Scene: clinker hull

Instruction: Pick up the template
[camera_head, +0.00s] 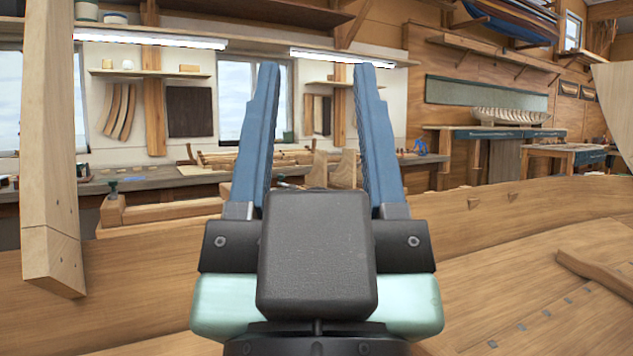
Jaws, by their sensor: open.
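My gripper (316,72) stands large in the middle of the head camera view, with its two long blue fingers pointing up and wide apart. It is open, and nothing shows between the fingers except the background. I cannot tell for certain which thing is the template. Several curved wooden pieces (119,111) hang on the white wall at the upper left, well behind the gripper and apart from it. A dark rectangular panel (190,111) hangs to their right. My gripper's body hides part of the planking and the bench behind.
A wooden hull (510,215) with broad planks spans the foreground. A thick upright timber (52,140) stands close on the left. A cluttered workbench (160,182) runs along the back wall. A boat model (510,116) sits above a bench at the right. Windows and shelves line the wall.

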